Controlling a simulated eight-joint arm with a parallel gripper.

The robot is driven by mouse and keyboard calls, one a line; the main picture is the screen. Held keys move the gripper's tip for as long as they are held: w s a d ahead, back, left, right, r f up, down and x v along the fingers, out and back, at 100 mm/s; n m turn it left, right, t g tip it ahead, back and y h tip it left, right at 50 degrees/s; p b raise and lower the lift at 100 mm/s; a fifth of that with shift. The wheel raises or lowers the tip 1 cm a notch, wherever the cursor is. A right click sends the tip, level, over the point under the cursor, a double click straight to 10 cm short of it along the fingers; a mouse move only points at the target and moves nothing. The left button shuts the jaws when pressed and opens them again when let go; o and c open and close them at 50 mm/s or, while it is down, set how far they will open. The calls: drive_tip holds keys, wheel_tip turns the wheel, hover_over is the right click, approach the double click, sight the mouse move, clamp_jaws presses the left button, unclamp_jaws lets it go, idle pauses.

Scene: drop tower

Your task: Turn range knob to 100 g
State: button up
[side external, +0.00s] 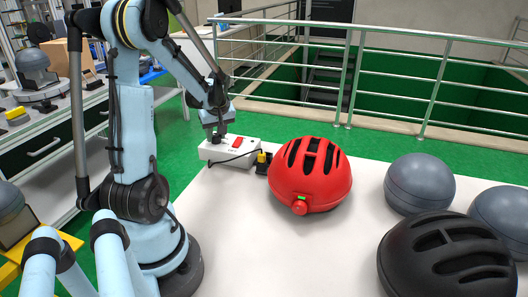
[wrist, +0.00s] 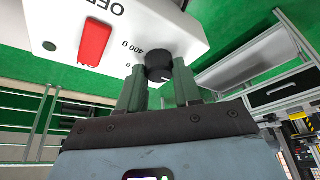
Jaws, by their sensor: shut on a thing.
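The range knob (wrist: 159,66) is small, black and ribbed, and sits on a white box (wrist: 190,30). In the wrist view my gripper (wrist: 159,76) has one finger on each side of the knob and is shut on it. A "400 g" mark is printed beside the knob, and other lettering is cut off or partly hidden. I cannot clearly tell where the knob points. A red switch (wrist: 95,42) is on the same face. In the side view the box (side external: 240,158) stands at the table's far left, with my gripper (side external: 217,133) above its left part.
A red helmet (side external: 310,175) sits right of the box, with a yellow-topped connector (side external: 262,157) and black cable between. A black helmet (side external: 447,262) and grey domes (side external: 419,183) stand further right. A metal railing (side external: 390,90) runs behind. The table's front middle is clear.

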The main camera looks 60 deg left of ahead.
sight(213, 145)
drive_tip(key=shift+m, duration=0.3)
drive_tip(key=m+t, duration=0.1)
drive_tip(key=m, duration=0.1)
drive_tip(key=m+t, duration=0.1)
drive_tip(key=m, duration=0.2)
drive_tip(key=shift+s+a, duration=0.1)
drive_tip(key=shift+s, duration=0.1)
drive_tip(key=m+t+h, duration=0.1)
drive_tip(key=m, duration=0.2)
drive_tip(key=m+t+h, duration=0.1)
drive_tip(key=m, duration=0.2)
drive_tip(key=shift+a, duration=0.1)
idle(0.5)
drive_tip(key=o, duration=1)
drive_tip(key=shift+o, duration=0.2)
drive_tip(key=shift+s+r, duration=0.1)
wheel_tip(213, 145, up, 10)
drive_tip(key=shift+s+d+f, duration=0.2)
drive_tip(key=shift+s+d, duration=0.1)
drive_tip(key=shift+s, duration=0.15)
